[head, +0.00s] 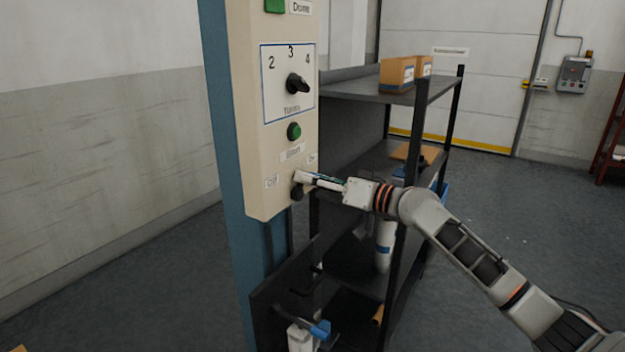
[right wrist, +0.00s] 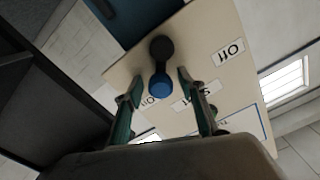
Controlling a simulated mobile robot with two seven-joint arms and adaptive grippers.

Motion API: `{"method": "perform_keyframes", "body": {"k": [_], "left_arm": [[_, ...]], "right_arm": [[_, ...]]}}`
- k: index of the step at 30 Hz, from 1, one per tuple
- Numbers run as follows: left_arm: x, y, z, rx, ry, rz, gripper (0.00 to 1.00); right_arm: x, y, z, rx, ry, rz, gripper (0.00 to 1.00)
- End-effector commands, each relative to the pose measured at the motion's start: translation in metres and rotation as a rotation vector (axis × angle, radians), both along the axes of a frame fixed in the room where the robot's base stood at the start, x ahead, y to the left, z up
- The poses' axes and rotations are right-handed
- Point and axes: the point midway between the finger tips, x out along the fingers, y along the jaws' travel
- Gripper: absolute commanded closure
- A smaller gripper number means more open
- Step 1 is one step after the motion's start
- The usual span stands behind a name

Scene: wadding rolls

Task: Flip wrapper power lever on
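The beige control panel (head: 258,130) carries a small lever low on its face, between an Off label (head: 271,182) and an On label (head: 312,158). In the head view its dark pivot (head: 297,192) shows, but my right gripper (head: 304,179) hides most of the handle. In the right wrist view the lever (right wrist: 160,55) has a dark pivot and a blue tip. The right gripper (right wrist: 164,92) is open, with one finger on each side of the tip and visible gaps. I cannot tell which setting the lever is in. My left gripper is not in view.
Above the lever are a green button (head: 294,131) and a black rotary knob (head: 297,84) marked 2, 3, 4. A dark shelf rack (head: 350,88) with cardboard boxes (head: 398,73) stands close behind my right arm. Open floor lies at the right.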

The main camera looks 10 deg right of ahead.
Motion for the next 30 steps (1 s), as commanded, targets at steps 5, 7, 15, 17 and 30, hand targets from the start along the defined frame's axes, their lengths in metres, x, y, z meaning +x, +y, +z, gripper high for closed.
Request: {"method": "perform_keyframes", "body": {"k": [5,7,15,17,30], "left_arm": [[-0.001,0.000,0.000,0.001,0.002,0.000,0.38],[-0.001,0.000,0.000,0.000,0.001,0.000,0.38],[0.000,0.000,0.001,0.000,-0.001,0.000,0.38],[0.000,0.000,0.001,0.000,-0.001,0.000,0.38],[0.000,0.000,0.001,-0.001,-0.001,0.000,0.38]], "right_arm": [[-0.003,-0.003,0.000,-0.001,0.000,0.000,0.60],[-0.008,-0.008,-0.001,-0.002,0.000,-0.001,0.60],[-0.045,-0.046,-0.002,-0.003,0.001,-0.002,0.60],[-0.054,-0.053,-0.002,-0.004,0.001,-0.002,0.60],[-0.085,-0.084,0.000,0.000,0.000,0.000,0.60]]}}
